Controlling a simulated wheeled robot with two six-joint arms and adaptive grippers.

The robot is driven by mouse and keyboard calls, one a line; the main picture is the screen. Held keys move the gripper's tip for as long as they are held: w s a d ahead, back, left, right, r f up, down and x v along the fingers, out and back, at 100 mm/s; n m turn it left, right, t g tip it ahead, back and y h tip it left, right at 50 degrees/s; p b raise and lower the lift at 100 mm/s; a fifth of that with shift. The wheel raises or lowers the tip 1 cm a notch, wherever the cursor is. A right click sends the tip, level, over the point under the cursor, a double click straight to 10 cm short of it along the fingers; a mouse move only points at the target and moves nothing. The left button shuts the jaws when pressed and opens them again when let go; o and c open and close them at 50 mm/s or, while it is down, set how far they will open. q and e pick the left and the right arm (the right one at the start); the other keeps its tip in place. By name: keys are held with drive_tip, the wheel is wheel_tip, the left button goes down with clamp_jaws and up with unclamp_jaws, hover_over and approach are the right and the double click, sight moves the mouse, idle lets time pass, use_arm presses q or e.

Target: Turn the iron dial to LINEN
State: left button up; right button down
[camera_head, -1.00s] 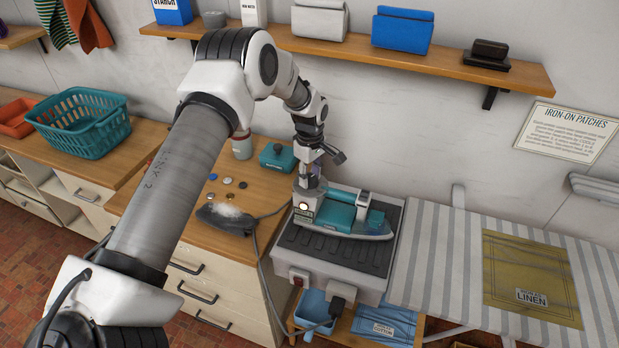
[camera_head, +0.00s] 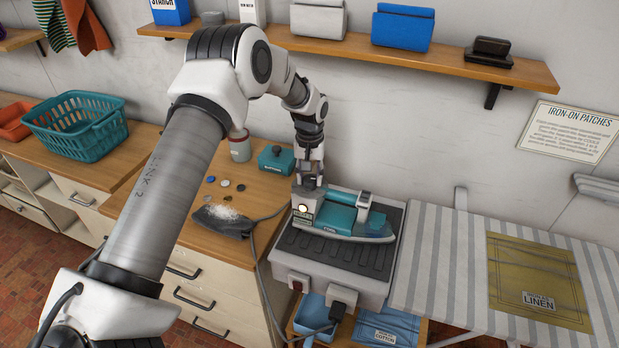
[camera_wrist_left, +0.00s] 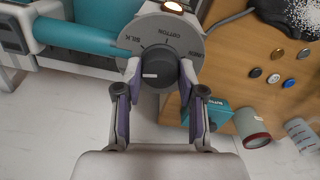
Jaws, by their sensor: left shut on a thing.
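The teal and white iron (camera_head: 338,220) rests on a grey ribbed stand (camera_head: 300,246), with its dial end toward the left. My left gripper (camera_head: 308,186) is at that end in the head view and hides much of the dial there. In the left wrist view, my left gripper (camera_wrist_left: 158,78) is shut on the dark round dial knob (camera_wrist_left: 158,66), one finger on each side. My right gripper is not in view.
A lit lamp (camera_wrist_left: 172,6) sits by the dial face. The iron's cord runs past a dark pad with white grains (camera_head: 226,218). Several buttons, a teal box (camera_head: 276,158) and a jar (camera_head: 240,148) stand left. The striped board (camera_head: 440,262) with LINEN cloth (camera_head: 535,275) is right.

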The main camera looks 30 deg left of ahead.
use_arm(q)
drive_tip(key=m, duration=0.4)
drive_tip(key=shift+f+m+b, duration=0.1)
drive_tip(key=shift+m+b, duration=0.2)
drive_tip(key=shift+b, duration=0.1)
drive_tip(key=m, duration=0.3)
drive_tip(key=shift+m+b, duration=0.3)
drive_tip(key=shift+m, duration=0.1)
drive_tip(key=m, duration=0.4)
drive_tip(key=shift+b, duration=0.3)
drive_tip(key=m, duration=0.8)
drive_tip(key=shift+m+b, duration=0.3)
drive_tip(key=shift+b, duration=0.1)
drive_tip(key=m, duration=0.3)
drive_tip(key=shift+m, duration=0.3)
drive_tip(key=m, duration=0.4)
drive_tip(key=shift+b, duration=0.3)
drive_tip(key=shift+m, duration=1.9)
